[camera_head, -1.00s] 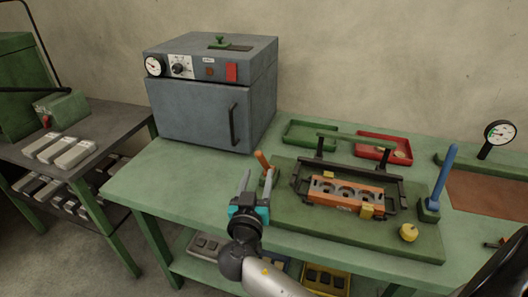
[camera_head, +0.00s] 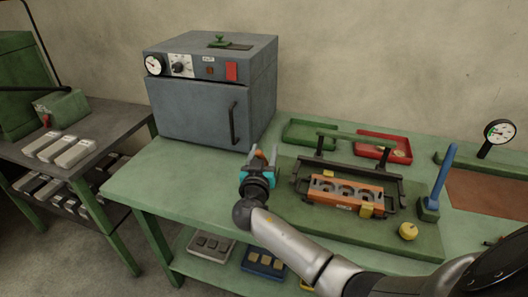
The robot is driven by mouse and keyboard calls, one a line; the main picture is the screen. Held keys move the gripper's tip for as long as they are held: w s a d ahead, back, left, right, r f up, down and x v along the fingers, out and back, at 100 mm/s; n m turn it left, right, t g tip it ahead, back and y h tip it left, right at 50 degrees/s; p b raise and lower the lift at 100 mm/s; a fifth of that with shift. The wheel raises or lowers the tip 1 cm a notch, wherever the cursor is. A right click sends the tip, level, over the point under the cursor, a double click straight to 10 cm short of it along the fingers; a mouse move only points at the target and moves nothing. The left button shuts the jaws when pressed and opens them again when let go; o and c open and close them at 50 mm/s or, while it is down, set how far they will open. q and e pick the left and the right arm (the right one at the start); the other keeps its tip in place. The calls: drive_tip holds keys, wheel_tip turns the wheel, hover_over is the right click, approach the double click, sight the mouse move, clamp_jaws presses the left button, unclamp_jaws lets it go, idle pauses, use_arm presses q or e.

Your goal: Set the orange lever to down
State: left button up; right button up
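The orange lever (camera_head: 260,154) stands at the left end of the green fixture board (camera_head: 287,230) on the workbench. Only its upper part shows, pointing up and leaning slightly left; its base is hidden behind my gripper. My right gripper (camera_head: 263,154) is right at the lever, with its two fingers apart and the orange part showing between them. I cannot tell whether a finger touches it. My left gripper is not in view.
The fixture's black frame holds an orange block (camera_head: 345,195). A blue lever (camera_head: 442,178) and a yellow knob (camera_head: 408,231) stand to its right. A grey oven (camera_head: 190,112) stands behind left. Green (camera_head: 288,138) and red (camera_head: 404,162) trays lie behind the fixture.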

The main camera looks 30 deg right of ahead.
clamp_jaws()
idle(1.2)
